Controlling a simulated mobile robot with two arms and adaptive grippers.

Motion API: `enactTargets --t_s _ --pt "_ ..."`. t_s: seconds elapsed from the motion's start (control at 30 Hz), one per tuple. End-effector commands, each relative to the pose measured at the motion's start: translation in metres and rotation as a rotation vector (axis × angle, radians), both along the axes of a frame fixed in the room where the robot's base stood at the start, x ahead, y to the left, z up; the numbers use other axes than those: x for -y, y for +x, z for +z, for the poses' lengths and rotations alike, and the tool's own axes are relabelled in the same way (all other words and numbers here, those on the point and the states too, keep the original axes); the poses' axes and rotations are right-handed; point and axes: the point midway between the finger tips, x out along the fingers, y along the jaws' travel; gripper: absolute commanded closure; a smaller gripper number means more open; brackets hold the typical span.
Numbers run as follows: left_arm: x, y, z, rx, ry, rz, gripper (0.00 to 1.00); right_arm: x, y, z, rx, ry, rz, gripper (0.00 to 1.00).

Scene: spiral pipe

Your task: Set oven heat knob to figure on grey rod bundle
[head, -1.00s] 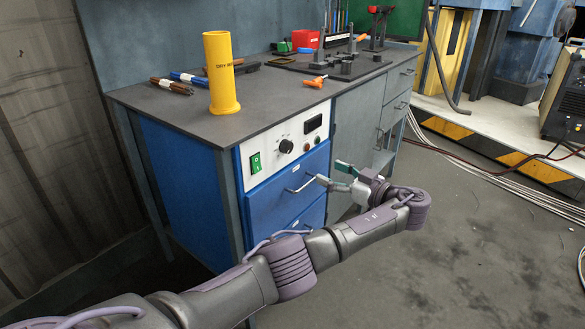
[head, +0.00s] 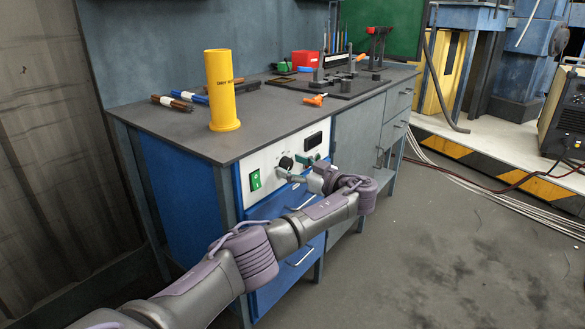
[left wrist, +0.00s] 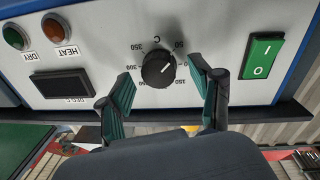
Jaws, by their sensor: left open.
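The black oven heat knob (left wrist: 158,70) sits on a white panel, with figures around it that appear upside down in the left wrist view. A pale pointer mark shows on its face; I cannot tell its exact setting. My left gripper (left wrist: 163,92) is open, its green-padded fingertips on either side of the knob, apart from it. In the head view the left gripper (head: 295,168) is in front of the panel by the knob (head: 286,162). A dark grey bundle (head: 247,86) lies partly hidden behind the yellow cylinder; no figure on it is readable. The right gripper is not in view.
The panel has a green switch (left wrist: 262,55), a dark display (left wrist: 62,84) and two lamps beside the knob. On the bench top (head: 270,120) are a yellow cylinder (head: 221,95), a brown bundle (head: 172,103), a blue bundle (head: 190,97) and an orange item (head: 315,100). Blue drawers are below.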

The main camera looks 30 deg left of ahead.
Motion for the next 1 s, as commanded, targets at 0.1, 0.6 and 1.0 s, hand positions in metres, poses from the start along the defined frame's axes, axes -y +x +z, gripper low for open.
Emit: enactTargets --t_s 0.1,0.6,1.0 --pt "-0.0033 0.0007 0.0002 0.001 0.0 -0.001 0.35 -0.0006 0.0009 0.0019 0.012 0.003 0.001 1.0" --pt "-0.0033 0.0006 0.0003 0.0 0.0 -0.001 0.82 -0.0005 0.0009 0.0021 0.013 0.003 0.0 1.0" --pt "-0.003 0.0007 0.0009 -0.043 0.003 -0.001 0.95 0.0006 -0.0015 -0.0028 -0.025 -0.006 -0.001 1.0"
